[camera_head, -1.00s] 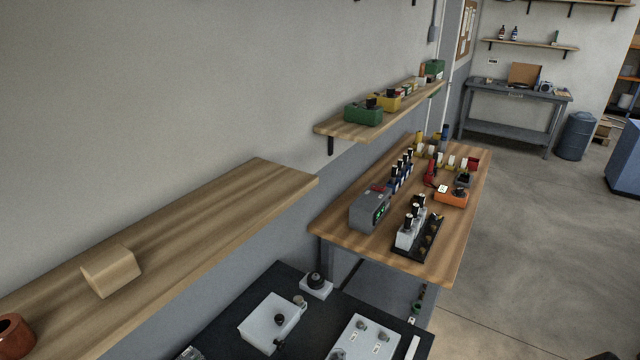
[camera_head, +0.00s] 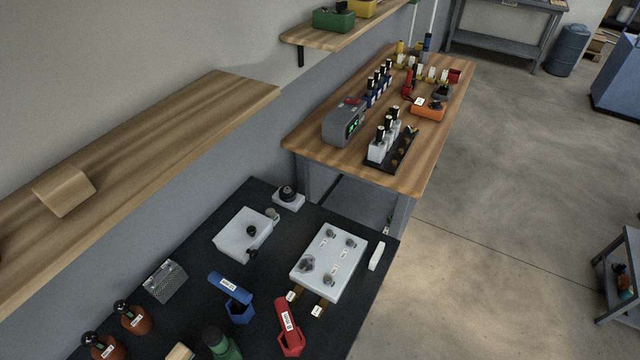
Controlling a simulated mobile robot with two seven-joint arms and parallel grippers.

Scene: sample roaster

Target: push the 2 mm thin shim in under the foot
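A white plate-like block (camera_head: 328,264) with several round knobs and small labels lies on the dark bench top. At its near edge, two thin brownish strips with white labels, a left strip (camera_head: 300,291) and a right strip (camera_head: 321,306), lie close to or partly under it. They look like shims, but the label text is too small to read, so I cannot tell which is 2 mm. I cannot clearly make out the foot or any gap under the block. Neither of my grippers is in view.
A white box (camera_head: 240,236) stands left of the block, a white bar (camera_head: 376,256) right.

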